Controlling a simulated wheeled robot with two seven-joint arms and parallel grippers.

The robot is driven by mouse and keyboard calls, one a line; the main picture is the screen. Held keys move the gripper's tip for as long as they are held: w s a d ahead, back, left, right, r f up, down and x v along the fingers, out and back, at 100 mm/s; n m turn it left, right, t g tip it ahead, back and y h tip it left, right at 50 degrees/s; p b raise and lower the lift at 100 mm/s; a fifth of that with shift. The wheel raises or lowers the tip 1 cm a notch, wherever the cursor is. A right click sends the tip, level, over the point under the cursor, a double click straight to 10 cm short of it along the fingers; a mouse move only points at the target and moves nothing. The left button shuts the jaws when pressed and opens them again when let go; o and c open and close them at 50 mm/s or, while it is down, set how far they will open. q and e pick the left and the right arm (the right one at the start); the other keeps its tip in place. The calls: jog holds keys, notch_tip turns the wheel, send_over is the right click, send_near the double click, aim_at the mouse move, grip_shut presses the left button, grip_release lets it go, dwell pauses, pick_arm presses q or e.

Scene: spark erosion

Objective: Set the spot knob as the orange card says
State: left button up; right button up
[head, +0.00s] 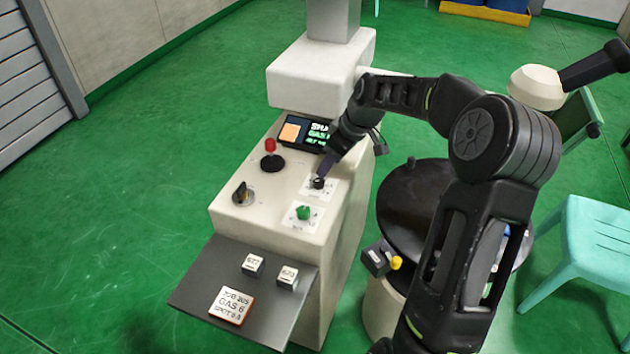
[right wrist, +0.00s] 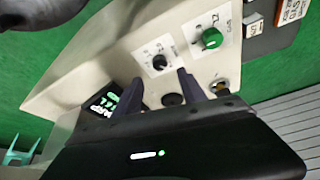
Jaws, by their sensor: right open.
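The spot knob (head: 318,183) is small and black, on a white scale plate on the machine's sloping panel. It also shows in the right wrist view (right wrist: 160,62), uncovered, with marks around it. My right gripper (head: 326,168) is open and empty just above the panel at this knob. In the right wrist view its two fingers (right wrist: 163,86) point toward the knob, apart from each other; contact is not visible. The orange-edged card (head: 231,305) lies on the grey shelf; it reads "GAS 6" and a "SPOT" line whose digits are too small to be sure. My left gripper is not in view.
A green gas knob (head: 303,212) sits just in front of the spot knob. Two small white number tags (head: 253,264) stand on the shelf (head: 195,295).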

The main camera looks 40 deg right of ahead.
aim_at(319, 181)
dwell(0.3)
jog(key=shift+p+x, duration=0.6)
jog(key=shift+x, duration=3.35)
grip_shut()
